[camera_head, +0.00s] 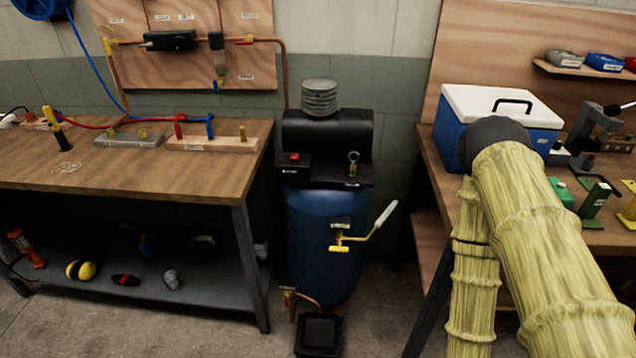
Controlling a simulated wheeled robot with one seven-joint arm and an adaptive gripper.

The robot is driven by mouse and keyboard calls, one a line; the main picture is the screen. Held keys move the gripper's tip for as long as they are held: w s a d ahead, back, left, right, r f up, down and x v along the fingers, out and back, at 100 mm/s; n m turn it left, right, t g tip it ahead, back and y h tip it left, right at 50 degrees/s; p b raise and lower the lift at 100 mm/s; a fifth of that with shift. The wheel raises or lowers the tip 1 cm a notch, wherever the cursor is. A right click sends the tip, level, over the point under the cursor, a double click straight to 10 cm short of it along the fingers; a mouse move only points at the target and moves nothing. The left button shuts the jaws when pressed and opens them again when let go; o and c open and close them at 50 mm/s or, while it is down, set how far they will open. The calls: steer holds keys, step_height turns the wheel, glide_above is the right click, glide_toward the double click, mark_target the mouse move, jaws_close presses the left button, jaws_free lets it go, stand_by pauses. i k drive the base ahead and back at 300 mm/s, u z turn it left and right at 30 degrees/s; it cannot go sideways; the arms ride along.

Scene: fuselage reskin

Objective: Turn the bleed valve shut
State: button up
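A blue air tank (318,218) with a black compressor (326,135) on top stands between two benches. A brass valve (345,245) with a long lever (384,216) sits on the tank's front; the pale grip end points up and right. A smaller brass and red fitting (289,297) is low at the tank's bottom left, with a copper pipe running to a black box on the floor. No label shows which of these is the bleed valve, and I cannot tell how far either is open. My arm, in a yellow sleeve, fills the right side; my gripper is not in view.
The left workbench (160,172) carries hoses and fittings, with a shelf of small items below. A blue cooler (447,125) with a white lid stands on the right bench. The black box (319,334) is on the floor before the tank. Bare floor lies on both sides of the box.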

mark_target(338, 248)
steer(key=k, duration=1.05)
steer(key=i, duration=0.5)
steer(key=u, duration=0.55)
